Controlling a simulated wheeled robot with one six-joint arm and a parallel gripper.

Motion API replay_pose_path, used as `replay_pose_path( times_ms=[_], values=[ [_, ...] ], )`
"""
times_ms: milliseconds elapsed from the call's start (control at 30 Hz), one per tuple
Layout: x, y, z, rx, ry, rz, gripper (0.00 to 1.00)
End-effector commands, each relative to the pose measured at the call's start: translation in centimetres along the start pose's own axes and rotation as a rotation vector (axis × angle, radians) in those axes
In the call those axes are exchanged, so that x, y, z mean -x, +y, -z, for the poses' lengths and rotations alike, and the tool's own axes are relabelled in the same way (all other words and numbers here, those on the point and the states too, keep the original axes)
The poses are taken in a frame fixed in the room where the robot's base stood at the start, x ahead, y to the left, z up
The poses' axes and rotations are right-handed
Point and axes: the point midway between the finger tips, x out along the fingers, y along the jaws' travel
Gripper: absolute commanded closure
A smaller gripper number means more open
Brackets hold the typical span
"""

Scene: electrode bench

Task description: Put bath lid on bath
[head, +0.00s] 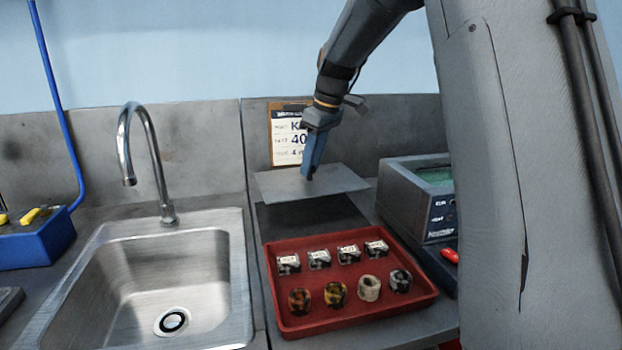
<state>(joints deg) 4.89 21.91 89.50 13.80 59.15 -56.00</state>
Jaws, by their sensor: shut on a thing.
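The bath lid (277,185) is a flat grey plate. My gripper (309,177) is shut on it near its middle, and the lid is held roughly level, seemingly above the bench, behind the red tray. The bath (397,190) appears to be the grey box at the right with an open-looking greenish top and a dark front panel. The lid is to the left of this box and apart from its opening. My arm column hides the box's right side. The grip on the lid is small in view.
A red tray (363,321) with several small labelled blocks and round pieces stands in front of the lid. A steel sink (120,290) with a tall faucet (127,150) is at the left. A blue box (35,243) is at the far left. A notice (283,150) hangs behind my gripper.

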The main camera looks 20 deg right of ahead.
Motion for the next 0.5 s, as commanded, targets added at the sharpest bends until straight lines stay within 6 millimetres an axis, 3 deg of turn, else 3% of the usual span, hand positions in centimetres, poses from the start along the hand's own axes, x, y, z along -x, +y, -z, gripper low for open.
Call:
replay_pose_path(
  times_ms=[500],
  values=[
    [2.8, 0.0, 0.8, 0.0, 0.001, -0.001, 1.0]
  ],
)
